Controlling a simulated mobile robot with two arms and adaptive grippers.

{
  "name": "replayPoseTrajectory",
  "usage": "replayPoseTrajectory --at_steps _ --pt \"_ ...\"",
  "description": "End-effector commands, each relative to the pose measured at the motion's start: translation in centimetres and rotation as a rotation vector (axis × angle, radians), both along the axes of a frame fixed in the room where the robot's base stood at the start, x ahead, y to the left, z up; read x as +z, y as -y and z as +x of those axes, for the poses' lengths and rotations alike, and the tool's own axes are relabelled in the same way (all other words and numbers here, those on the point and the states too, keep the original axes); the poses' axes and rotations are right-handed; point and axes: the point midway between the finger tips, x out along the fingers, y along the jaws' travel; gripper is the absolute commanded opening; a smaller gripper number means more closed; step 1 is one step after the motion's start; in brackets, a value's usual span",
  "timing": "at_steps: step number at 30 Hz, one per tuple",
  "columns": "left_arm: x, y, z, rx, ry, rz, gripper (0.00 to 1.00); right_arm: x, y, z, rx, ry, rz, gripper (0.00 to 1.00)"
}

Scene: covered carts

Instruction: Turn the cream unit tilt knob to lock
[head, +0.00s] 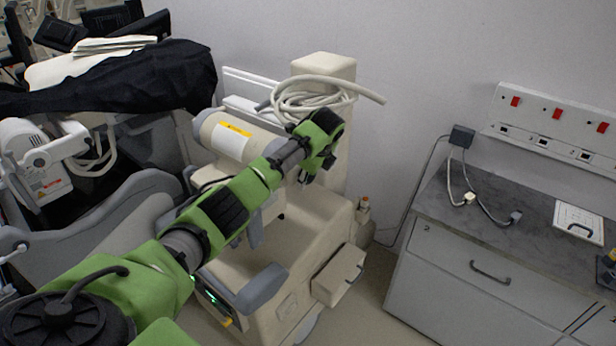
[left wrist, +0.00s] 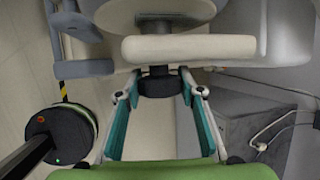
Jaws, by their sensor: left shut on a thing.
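The cream unit (head: 318,215) stands by the wall in the middle of the head view, with a grey cable coil (head: 310,97) on its upper part. My left arm reaches across it from the left. My left gripper (head: 307,172) is at the column of the unit, mostly hidden by its own wrist. In the left wrist view, the dark tilt knob (left wrist: 158,83) sits below a cream part of the unit (left wrist: 190,49). My left gripper (left wrist: 158,91) has its two teal fingers on either side of the knob and is shut on it. The knob's markings cannot be read. My right gripper is not in view.
A grey counter (head: 440,205) with drawers stands at the right, with cables and a clipboard (head: 578,222) on top. A wall panel with red switches (head: 557,113) hangs above it. A cart under a black cover (head: 150,75) and grey seating (head: 120,215) crowd the left.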

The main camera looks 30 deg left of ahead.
Motion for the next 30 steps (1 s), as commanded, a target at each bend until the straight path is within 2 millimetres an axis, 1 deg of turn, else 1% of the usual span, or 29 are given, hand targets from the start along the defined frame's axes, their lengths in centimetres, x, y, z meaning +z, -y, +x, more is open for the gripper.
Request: replayPoseTrajectory --at_steps 7,8,9,10,19,22,26,30 --pt "-0.2 0.0 -0.1 0.0 -0.006 -0.001 0.14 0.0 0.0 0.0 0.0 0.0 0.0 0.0" --pt "-0.2 0.0 -0.1 0.0 -0.005 -0.001 0.38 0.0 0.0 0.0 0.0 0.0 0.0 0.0" --pt "-0.2 0.0 -0.1 0.0 -0.006 -0.001 0.48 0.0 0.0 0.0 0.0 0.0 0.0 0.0" --pt "-0.2 0.0 -0.1 0.0 -0.005 -0.001 0.53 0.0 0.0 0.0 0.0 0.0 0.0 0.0" --pt "-0.1 0.0 -0.1 0.0 -0.002 -0.001 0.53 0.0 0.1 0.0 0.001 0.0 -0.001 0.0" --pt "0.3 0.2 -0.1 -0.001 0.0 -0.001 0.53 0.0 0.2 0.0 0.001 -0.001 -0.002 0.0" --pt "1.8 0.7 -0.4 -0.003 0.002 0.0 0.53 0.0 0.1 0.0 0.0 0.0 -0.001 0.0" --pt "4.4 1.9 -1.1 -0.003 0.003 -0.002 0.53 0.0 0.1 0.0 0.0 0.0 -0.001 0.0"
